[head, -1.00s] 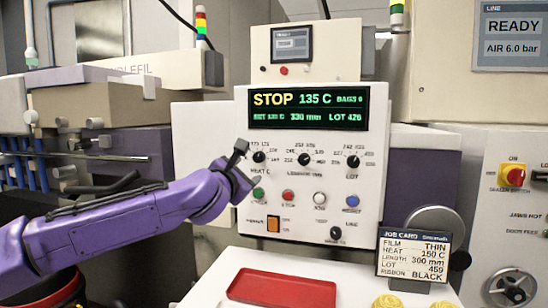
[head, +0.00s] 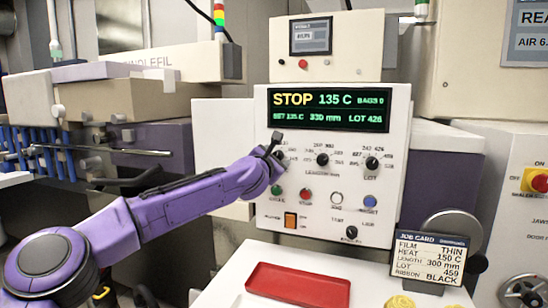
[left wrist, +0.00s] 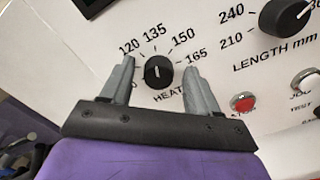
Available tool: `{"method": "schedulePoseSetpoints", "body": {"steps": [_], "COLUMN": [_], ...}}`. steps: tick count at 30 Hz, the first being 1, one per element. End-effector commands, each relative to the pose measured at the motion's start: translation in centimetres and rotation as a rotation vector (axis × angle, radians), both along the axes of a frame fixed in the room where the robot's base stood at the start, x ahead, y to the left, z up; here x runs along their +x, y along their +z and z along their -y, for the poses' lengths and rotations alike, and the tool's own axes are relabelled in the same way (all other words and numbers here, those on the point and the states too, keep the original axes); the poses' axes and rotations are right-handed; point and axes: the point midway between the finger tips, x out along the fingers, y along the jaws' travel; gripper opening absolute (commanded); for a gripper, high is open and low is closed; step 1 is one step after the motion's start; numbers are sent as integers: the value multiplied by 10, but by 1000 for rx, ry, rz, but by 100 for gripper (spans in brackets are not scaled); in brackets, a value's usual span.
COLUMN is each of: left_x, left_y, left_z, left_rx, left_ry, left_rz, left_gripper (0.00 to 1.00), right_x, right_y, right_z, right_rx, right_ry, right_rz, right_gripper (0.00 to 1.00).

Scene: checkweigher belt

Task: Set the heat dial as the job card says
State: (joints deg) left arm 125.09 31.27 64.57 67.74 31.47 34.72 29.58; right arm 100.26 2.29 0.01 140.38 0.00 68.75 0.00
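The heat dial (left wrist: 158,72) is a black knob with a white pointer mark on the white panel. In the left wrist view its mark points up, toward 135 on a scale reading 120, 135, 150 and 165. My left gripper (left wrist: 159,66) is open, with one grey finger on each side of the dial and a gap to both. In the head view my left gripper (head: 276,146) covers most of the dial. The job card (head: 430,262) reads film THIN, heat 150 C, length 300 mm, lot 459, ribbon BLACK. The display (head: 330,108) reads STOP, 135 C. My right gripper is not in view.
The length dial (head: 322,159) and lot dial (head: 372,163) sit to the right of the heat dial. Below are several push buttons, including a red one (head: 306,195), and an orange switch (head: 291,220). A red tray (head: 297,290) lies on the white surface below.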

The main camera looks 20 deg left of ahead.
Motion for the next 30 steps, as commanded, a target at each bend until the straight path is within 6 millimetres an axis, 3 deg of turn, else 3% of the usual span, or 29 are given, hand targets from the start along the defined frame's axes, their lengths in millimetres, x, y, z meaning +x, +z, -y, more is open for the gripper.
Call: {"method": "schedulePoseSetpoints", "body": {"steps": [1, 5, 7, 17, 30], "left_x": [0, 0, 0, 0, 0], "left_y": [0, 0, 0, 0, 0], "left_z": [-1, -1, -8, -2, -1], "left_rx": [0, 1, -1, 65, 391], "left_ry": [1, 1, 3, 3, 1], "left_rz": [1, 0, 0, 0, 10], "left_gripper": [45, 5, 5, 5, 5], "right_x": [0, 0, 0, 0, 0], "right_y": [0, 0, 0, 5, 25], "right_z": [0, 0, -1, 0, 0], "right_rx": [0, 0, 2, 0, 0], "right_ry": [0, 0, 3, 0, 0], "right_rz": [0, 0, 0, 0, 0], "right_gripper": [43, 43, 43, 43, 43]}}
